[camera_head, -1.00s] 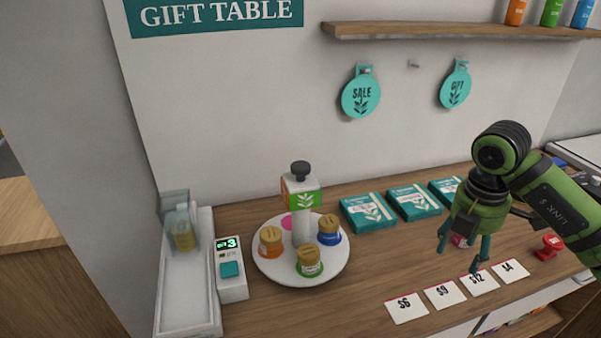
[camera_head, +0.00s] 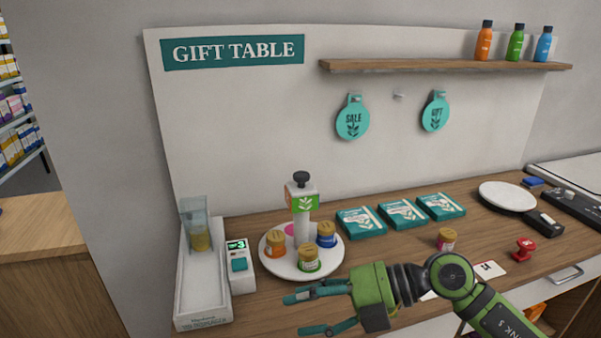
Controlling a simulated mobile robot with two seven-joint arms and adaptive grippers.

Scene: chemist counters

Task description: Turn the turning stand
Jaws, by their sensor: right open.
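The turning stand (camera_head: 302,264) is a round white plate with a central post, a block with a green leaf label and a black knob (camera_head: 301,179) on top. Small jars stand around the post: an orange one (camera_head: 275,244), a green one (camera_head: 308,258) and a blue one (camera_head: 326,235). A pink patch shows partly behind the post. My right gripper (camera_head: 307,313) is open and empty, its teal fingers pointing left, in front of the stand in the picture. I cannot tell its height over the counter. My left gripper is not in view.
A counter device (camera_head: 240,265) reading 3 and a white chute (camera_head: 203,295) stand left of the plate. Teal boxes (camera_head: 361,223) lie behind right. A jar (camera_head: 447,239), a red stamp (camera_head: 524,249) and a white disc (camera_head: 507,196) are at right.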

